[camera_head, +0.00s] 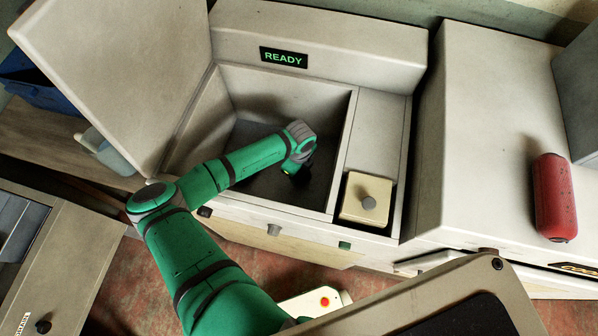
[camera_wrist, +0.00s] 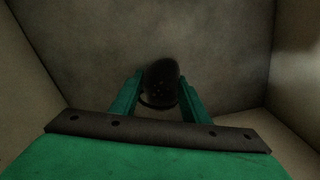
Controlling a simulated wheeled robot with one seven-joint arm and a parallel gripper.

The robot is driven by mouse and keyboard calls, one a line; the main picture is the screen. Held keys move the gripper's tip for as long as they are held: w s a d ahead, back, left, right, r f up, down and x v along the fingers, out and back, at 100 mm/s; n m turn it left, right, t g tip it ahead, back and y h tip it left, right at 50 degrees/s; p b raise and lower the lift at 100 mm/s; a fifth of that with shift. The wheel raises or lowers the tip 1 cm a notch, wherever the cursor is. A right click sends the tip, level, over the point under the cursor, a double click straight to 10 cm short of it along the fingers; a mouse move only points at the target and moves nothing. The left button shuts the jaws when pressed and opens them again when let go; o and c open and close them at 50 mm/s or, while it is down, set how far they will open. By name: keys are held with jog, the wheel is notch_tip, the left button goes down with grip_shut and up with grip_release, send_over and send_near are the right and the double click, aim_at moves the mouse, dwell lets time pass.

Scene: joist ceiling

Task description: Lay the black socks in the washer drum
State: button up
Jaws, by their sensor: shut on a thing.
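The washer drum (camera_head: 325,185) is an open rectangular tub with a dark bottom and pale side walls. My green arm reaches over its front edge and down into it. In the wrist view my gripper (camera_wrist: 160,98) is shut on the black socks (camera_wrist: 161,80), a dark rounded bundle between the two green fingers. The drum's floor (camera_wrist: 215,65) and walls surround the fingers in that view. It is too dark to tell whether the socks touch the floor. In the head view the gripper's fingers and the socks are mostly hidden behind my arm's end.
The washer's lid (camera_head: 110,75) stands open at the left. A READY display (camera_head: 284,57) glows green on the back panel. A small cream box with a knob (camera_head: 366,197) sits right of the drum.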

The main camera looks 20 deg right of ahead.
jog(key=shift+f, duration=0.15)
jog(key=o, duration=1.1)
jog(key=shift+o, duration=0.2)
notch_tip(320, 180, up, 12)
jog(key=shift+r, duration=0.25)
